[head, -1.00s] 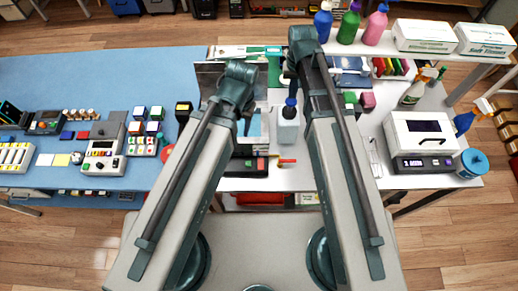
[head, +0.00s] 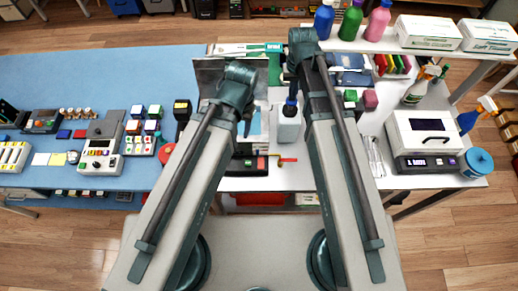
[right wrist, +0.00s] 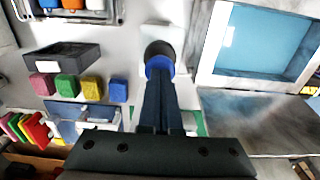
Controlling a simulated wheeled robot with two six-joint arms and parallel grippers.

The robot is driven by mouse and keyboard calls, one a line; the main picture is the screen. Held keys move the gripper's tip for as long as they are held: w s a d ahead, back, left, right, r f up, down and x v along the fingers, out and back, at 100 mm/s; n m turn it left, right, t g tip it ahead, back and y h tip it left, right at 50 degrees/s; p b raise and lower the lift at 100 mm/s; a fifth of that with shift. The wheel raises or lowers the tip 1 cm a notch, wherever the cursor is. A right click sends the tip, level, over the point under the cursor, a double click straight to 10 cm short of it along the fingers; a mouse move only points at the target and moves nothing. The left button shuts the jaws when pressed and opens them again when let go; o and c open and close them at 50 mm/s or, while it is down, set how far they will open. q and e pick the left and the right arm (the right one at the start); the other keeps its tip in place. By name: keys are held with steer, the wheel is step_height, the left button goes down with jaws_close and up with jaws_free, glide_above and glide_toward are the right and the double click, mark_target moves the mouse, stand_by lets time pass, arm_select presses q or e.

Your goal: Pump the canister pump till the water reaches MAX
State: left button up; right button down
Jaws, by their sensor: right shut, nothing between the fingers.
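The canister pump (head: 288,130) is a pale square bottle with a blue pump top. It stands upright on the white table between my two arms. In the right wrist view its round dark top with a blue ring (right wrist: 159,50) is just past my fingertips. My right gripper (head: 292,84) is above the pump top, shut with nothing between its fingers. Its dark blue fingers (right wrist: 160,72) overlap the pump top in the wrist view, and I cannot tell whether they touch it. My left gripper (head: 246,126) hangs left of the canister, its jaws unclear. The water level and MAX mark are not readable.
A framed light-blue panel (right wrist: 262,42) is beside the pump. Small coloured blocks (right wrist: 67,84) and a dark tray (right wrist: 62,56) are on its other side. A white boxed device (head: 424,135) stands at right. A blue mat (head: 60,85) covers the left table.

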steer(key=shift+f+b, duration=1.35)
steer(key=shift+f, duration=0.15)
steer(key=shift+r, duration=0.1)
step_height(320, 180, up, 8)
steer(key=p, duration=0.7)
steer(key=shift+f+p, duration=0.2)
steer(key=shift+p, duration=0.2)
step_height(320, 180, up, 5)
steer(key=p, duration=0.5)
step_height(320, 180, down, 7)
steer(key=b, duration=0.7)
steer(key=shift+f, duration=0.2)
steer(key=shift+f+b, duration=0.1)
steer(key=shift+b, duration=0.2)
stand_by(1.3)
